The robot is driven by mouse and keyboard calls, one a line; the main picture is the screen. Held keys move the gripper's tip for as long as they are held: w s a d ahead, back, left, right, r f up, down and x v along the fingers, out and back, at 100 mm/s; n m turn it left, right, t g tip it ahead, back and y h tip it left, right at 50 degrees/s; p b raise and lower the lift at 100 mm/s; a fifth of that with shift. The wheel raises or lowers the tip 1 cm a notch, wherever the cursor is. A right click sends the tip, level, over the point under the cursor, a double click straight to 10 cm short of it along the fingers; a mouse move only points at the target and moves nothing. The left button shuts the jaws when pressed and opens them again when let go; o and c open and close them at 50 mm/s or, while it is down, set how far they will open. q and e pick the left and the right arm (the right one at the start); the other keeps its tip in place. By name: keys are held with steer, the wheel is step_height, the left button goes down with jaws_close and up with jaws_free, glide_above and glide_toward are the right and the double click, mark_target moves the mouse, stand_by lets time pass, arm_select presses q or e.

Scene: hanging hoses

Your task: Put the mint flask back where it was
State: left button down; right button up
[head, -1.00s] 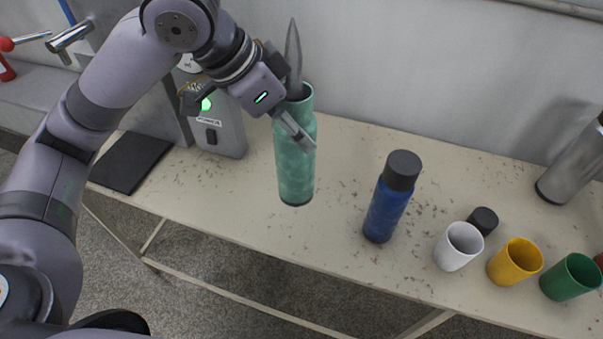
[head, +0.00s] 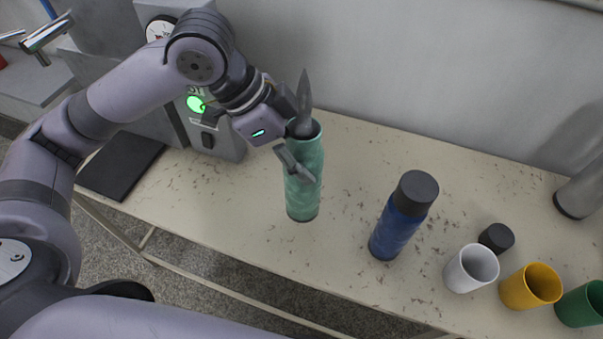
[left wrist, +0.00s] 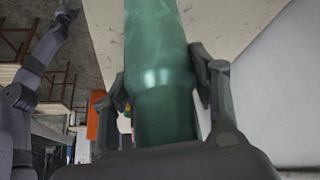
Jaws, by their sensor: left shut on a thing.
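The mint flask (head: 303,195) is a green, open-topped bottle, upright on or just above the table in the head view. I cannot tell whether its base touches the tabletop. My left gripper (head: 300,150) is shut around its upper part. In the left wrist view the flask (left wrist: 160,60) runs between the two fingers (left wrist: 165,95), one on each side. The right gripper is not in view.
A blue flask (head: 395,225) with a dark lid stands to the right. A black cap (head: 496,237), a white cup (head: 471,270), a yellow cup (head: 530,288) and a green cup (head: 582,303) are further right.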

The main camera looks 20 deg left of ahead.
arm_select(q)
steer(key=shift+f, duration=0.6)
steer(key=shift+s+f, duration=0.1)
steer(key=shift+f, duration=0.2)
step_height(320, 180, down, 4)
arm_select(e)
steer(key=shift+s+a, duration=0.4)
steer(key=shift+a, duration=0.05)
arm_select(q)
steer(key=shift+f, duration=0.1)
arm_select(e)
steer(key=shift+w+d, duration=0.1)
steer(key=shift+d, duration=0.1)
arm_select(q)
steer(key=c, duration=0.6)
jaws_free()
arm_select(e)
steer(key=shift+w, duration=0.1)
